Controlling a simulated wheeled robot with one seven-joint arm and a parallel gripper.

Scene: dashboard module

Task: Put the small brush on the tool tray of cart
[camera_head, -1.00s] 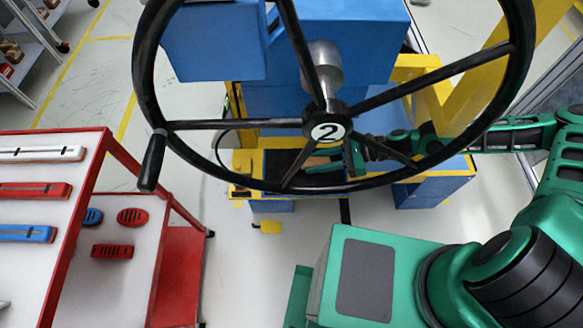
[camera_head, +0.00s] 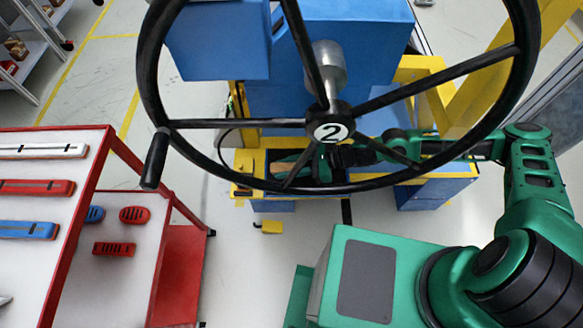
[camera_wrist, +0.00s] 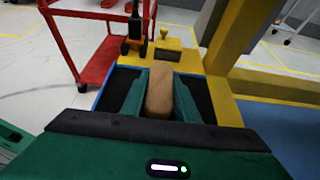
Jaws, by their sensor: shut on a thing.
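The small brush (camera_wrist: 160,88) shows its tan wooden body in the wrist view, between the two green fingers of my gripper (camera_wrist: 159,98). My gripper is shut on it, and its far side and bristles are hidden. They are over a black recess (camera_wrist: 205,98) in the yellow-framed bench; I cannot tell whether the brush touches it. In the head view my gripper (camera_head: 322,168) is partly behind the wheel spokes, with a bit of the brush (camera_head: 285,169) to its left. The red cart (camera_head: 180,270) stands at left; which surface is its tool tray is unclear.
A large black handwheel (camera_head: 331,130) marked 2 is between the head camera and my gripper. Blue machine housings (camera_head: 215,40) stand behind. The cart's white panels hold colored tools (camera_head: 35,188). Open floor (camera_head: 270,280) lies between cart and bench.

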